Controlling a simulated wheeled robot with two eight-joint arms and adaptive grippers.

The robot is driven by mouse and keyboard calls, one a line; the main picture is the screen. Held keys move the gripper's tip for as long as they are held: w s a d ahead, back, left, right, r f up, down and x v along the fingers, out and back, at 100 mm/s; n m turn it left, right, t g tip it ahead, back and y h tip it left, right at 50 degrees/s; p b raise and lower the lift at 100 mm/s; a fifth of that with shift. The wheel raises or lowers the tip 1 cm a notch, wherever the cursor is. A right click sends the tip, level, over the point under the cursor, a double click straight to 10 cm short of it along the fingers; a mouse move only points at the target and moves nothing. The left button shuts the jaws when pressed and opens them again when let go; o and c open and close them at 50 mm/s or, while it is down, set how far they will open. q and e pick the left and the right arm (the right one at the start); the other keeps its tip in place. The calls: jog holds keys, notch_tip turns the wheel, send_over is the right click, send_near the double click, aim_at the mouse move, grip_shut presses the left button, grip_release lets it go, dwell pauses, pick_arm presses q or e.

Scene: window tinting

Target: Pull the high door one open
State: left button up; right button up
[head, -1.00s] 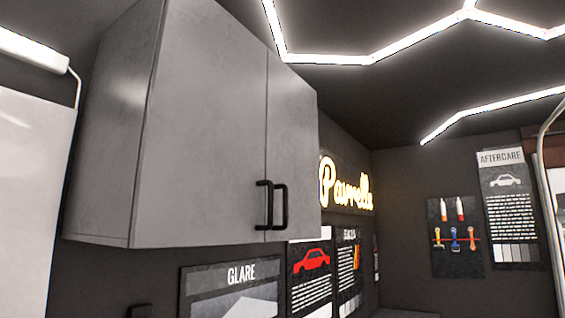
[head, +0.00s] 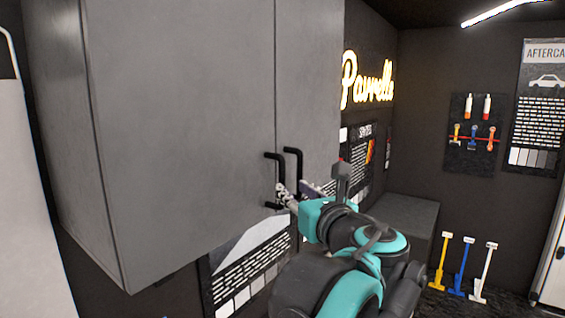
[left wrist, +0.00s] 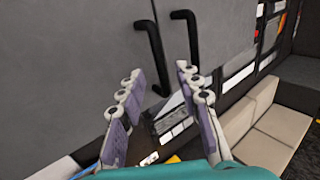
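A grey wall cabinet has two doors, a wide-looking left door (head: 185,120) and a right door (head: 308,100), both closed. The frames do not label which is high door one. A black bar handle (head: 281,168) is on the left door, and a second black handle (head: 299,166) is on the right door. My left gripper (head: 292,188) is at the lower ends of the handles, fingers apart. In the left wrist view the left handle (left wrist: 152,48) ends low between the open fingers. The right handle (left wrist: 189,36) runs down to the right fingertip; contact is unclear. My right gripper is out of view.
Below the cabinet is a wall poster (head: 250,265). A dark box-like unit (head: 405,215) stands behind my gripper, and a beige seat (left wrist: 265,125) shows in the left wrist view. Several coloured tools (head: 461,265) lean at the right wall.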

aim_at(283, 181)
pick_arm(q)
jog(key=p+x, duration=0.1)
jog(key=x, duration=0.6)
jog(key=shift+w+a+p, duration=0.15)
jog(key=shift+w+p, duration=0.15)
jog(key=shift+p, duration=0.05)
jog(key=shift+s, duration=0.15)
grip_shut()
